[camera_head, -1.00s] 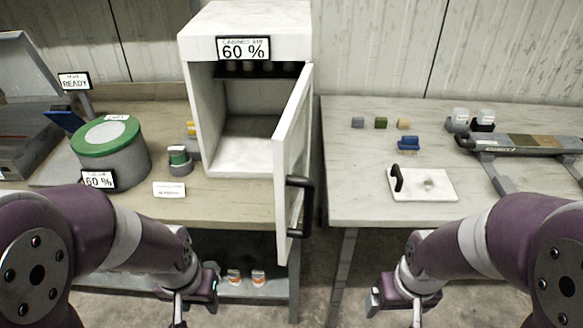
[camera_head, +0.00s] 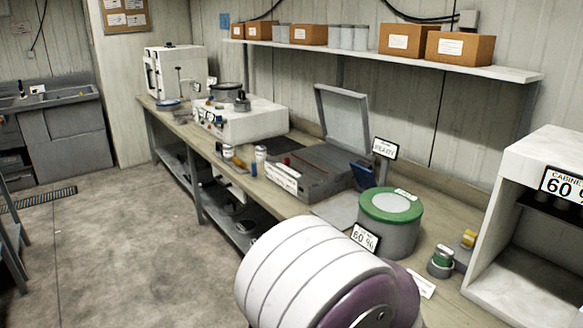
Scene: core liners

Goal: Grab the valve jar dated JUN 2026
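No date reading JUN 2026 is legible on anything in view, so I cannot tell which thing is the valve jar. A large round grey container with a green lid (camera_head: 396,236) stands on the bench right of centre. A small grey jar with a green band (camera_head: 441,264) stands to its right, beside the open white cabinet (camera_head: 483,230). Neither of my grippers is in view. Only a white and purple link of my arm shows at the bottom centre, hiding part of the bench front.
The long wooden bench (camera_head: 440,213) runs to the back left, carrying a grey case with a raised lid (camera_head: 345,120) and a white instrument (camera_head: 250,121). A wall shelf (camera_head: 400,63) holds boxes and grey cans. A sink unit (camera_head: 65,130) stands far left. Floor (camera_head: 120,240) is open at left.

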